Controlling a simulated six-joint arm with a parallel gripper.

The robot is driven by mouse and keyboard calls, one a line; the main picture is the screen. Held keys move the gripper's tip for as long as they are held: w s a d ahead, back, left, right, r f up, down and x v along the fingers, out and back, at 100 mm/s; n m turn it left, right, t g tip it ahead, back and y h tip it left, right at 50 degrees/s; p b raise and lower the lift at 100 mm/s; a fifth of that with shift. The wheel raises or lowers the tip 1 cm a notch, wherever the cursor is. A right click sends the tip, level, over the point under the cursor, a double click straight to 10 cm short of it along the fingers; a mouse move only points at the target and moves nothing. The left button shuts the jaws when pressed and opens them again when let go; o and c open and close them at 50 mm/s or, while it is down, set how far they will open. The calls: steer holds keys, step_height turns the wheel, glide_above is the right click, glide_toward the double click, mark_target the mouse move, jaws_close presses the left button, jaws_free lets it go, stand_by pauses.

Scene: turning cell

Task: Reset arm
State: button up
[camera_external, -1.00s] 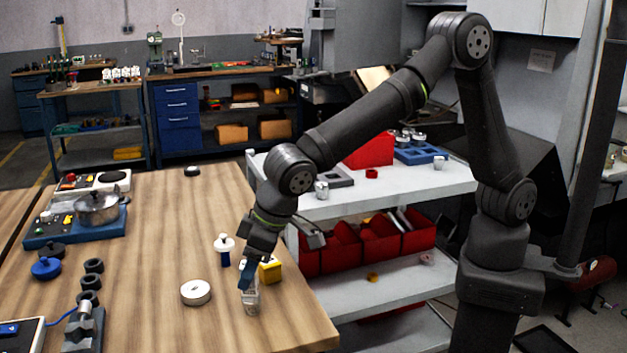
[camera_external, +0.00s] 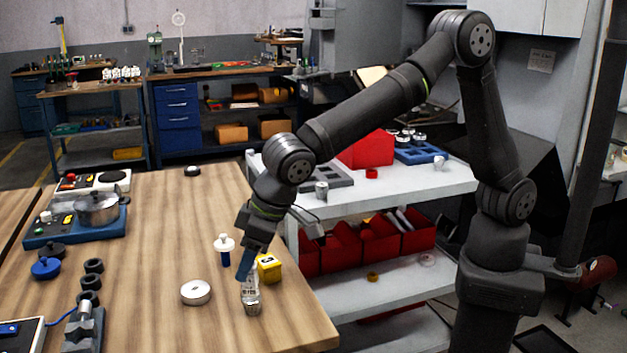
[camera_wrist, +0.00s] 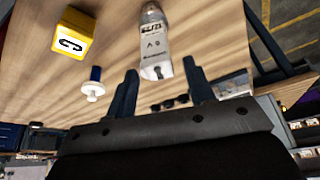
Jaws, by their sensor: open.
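My gripper (camera_external: 246,264) is over the right part of the wooden table, fingers pointing down. In the wrist view its two dark fingers (camera_wrist: 160,92) stand apart with nothing held between them. A clear bottle with a printed label (camera_external: 251,297) stands on the table just below the fingertips. In the wrist view the labelled bottle (camera_wrist: 154,48) lies beyond the fingertips, apart from them. My arm reaches over the white shelf cart from its base at right.
A yellow block (camera_external: 269,269) stands right beside the gripper. A blue and white plunger-like piece (camera_external: 224,249) and a white round disc (camera_external: 196,292) are to the left. A blue station with a metal pot (camera_external: 98,208) is farther left. The white cart (camera_external: 400,198) adjoins the table.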

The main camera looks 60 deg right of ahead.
steer(key=shift+f, duration=0.9)
steer(key=v, duration=1.1)
steer(key=x, duration=1.1)
steer(key=shift+f, duration=0.25)
steer(key=shift+a+r, duration=0.1)
steer(key=shift+r, duration=0.25)
step_height(320, 180, up, 4)
steer(key=shift+f, duration=0.2)
steer(key=w+d+r, duration=0.3)
steer(key=d+r, duration=0.4)
steer(key=d, duration=0.5)
steer(key=w+a+f+n, duration=0.1)
steer(key=w+a+f, duration=0.2)
steer(key=w+a, duration=0.5)
steer(key=w+a+f+n, duration=0.2)
steer(key=w+a, duration=0.5)
steer(key=a, duration=0.1)
steer(key=s+a+f, duration=0.1)
steer(key=a+f, duration=0.2)
steer(key=a, duration=0.3)
steer(key=shift+f+g+y, duration=0.3)
steer(key=shift+f+y, duration=0.1)
